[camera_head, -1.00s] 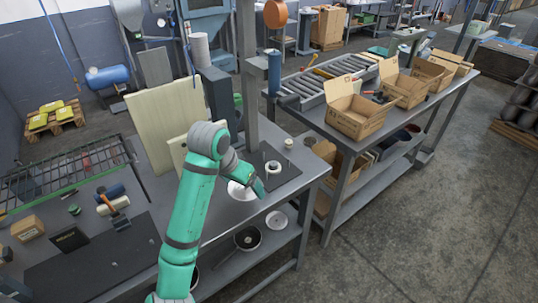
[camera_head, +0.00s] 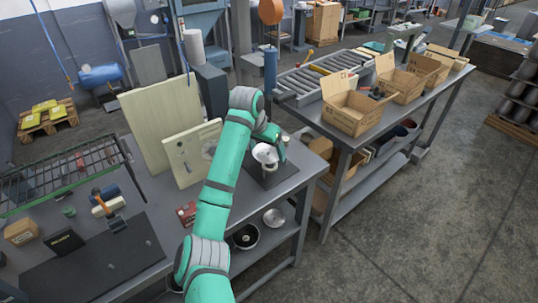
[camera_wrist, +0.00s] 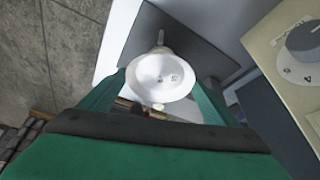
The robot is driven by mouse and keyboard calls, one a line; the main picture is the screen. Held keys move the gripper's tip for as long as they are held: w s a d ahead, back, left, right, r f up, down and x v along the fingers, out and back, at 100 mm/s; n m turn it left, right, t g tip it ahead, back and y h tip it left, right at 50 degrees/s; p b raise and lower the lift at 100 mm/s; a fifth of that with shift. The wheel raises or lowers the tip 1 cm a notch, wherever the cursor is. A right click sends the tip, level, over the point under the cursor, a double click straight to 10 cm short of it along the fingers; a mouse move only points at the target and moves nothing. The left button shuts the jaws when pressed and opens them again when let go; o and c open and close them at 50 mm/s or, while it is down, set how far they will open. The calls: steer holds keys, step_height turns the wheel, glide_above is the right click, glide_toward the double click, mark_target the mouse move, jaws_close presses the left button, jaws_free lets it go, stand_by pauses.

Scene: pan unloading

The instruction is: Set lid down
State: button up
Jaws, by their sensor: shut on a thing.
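A white round lid (camera_head: 265,153) hangs at my gripper (camera_head: 270,139) over the dark mat (camera_head: 284,178) on the bench, and looks tilted. In the wrist view the lid (camera_wrist: 160,76) shows as a white disc with a small knob close to the jaws. My gripper (camera_wrist: 160,104) is shut on the lid, though the exact contact is partly hidden by the fingers. A light handle-like piece (camera_wrist: 160,38) shows past the lid's far edge. I cannot tell whether the lid touches what lies under it.
A cream panel with a dial (camera_head: 192,152) stands left of the lid, close by; its dial (camera_wrist: 305,40) shows in the wrist view. A small red box (camera_head: 187,213) lies on the bench front. A black pan (camera_head: 246,236) and a white disc (camera_head: 274,217) are on the lower shelf.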

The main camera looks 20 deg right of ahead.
mark_target(268, 152)
steer(key=shift+w+d, duration=0.55)
steer(key=shift+d, duration=0.05)
steer(key=shift+f, duration=1.75)
steer(key=shift+f, duration=0.15)
steer(key=o, duration=1.1)
steer(key=v, duration=1.2)
